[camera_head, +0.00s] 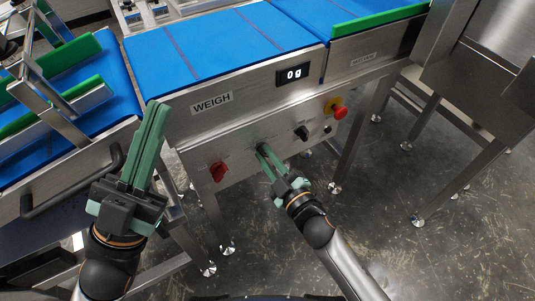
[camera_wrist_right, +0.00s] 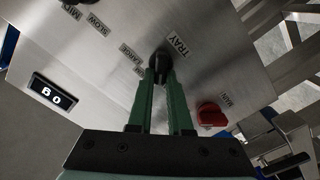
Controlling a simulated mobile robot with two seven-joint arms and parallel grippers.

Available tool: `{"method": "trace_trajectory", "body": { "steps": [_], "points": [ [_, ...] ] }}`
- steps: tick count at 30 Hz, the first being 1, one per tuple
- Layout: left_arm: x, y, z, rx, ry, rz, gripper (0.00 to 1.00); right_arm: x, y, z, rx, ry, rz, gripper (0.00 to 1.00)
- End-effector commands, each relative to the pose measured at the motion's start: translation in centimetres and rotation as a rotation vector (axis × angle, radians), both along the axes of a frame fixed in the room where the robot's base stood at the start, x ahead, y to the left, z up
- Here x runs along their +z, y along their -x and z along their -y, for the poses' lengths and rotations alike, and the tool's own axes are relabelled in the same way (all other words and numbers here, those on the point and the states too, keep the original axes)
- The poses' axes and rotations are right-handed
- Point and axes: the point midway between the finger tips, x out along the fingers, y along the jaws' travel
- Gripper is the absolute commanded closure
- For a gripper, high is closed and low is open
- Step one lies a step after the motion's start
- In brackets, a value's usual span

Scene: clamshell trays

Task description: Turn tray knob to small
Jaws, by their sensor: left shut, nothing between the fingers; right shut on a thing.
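The tray knob (camera_wrist_right: 159,62) is a black round knob on the steel front panel, beside the label TRAY in the right wrist view. Smaller labels stand on its other side; one reads LARGE. My right gripper (camera_wrist_right: 160,82) is shut on the knob, its green fingertips on either side. In the head view, the right gripper (camera_head: 265,155) reaches the panel below the WEIGH sign and mostly hides the knob. The knob's pointer direction cannot be made out. My left gripper (camera_head: 157,106) is shut and empty, raised in front of the left conveyor, away from the knob.
A red switch (camera_head: 218,172) sits left of the tray knob, and another black knob (camera_head: 301,132) sits to its right. Further right is a red emergency button (camera_head: 340,113). The display (camera_head: 293,73) reads 0 g. Blue belts (camera_head: 215,45) run above. Floor in front is clear.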

Motion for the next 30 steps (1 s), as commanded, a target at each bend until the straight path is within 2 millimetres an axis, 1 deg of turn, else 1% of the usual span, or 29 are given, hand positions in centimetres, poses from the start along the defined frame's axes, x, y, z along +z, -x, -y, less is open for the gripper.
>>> {"method": "trace_trajectory", "body": {
  "steps": [9, 21, 22, 29, 30],
  "points": [
    [0.09, 0.01, -0.01, 0.001, -0.001, 0.001, 1.00, -0.07, 0.04, -0.04, 0.000, 0.065, 0.037, 1.00],
    [0.09, 0.02, -0.01, 0.002, 0.000, 0.002, 1.00, -0.09, 0.04, -0.04, 0.000, 0.070, 0.040, 1.00],
    [0.09, 0.02, -0.01, 0.002, 0.000, 0.002, 1.00, -0.09, 0.04, -0.04, 0.000, 0.070, 0.040, 0.79],
    [0.10, 0.01, -0.01, 0.002, 0.000, 0.002, 1.00, -0.09, 0.04, -0.04, 0.000, 0.068, 0.039, 0.53],
    [0.10, 0.01, -0.01, 0.002, 0.000, 0.002, 1.00, -0.08, 0.04, -0.05, 0.000, 0.068, 0.039, 0.53]
  ]
}}
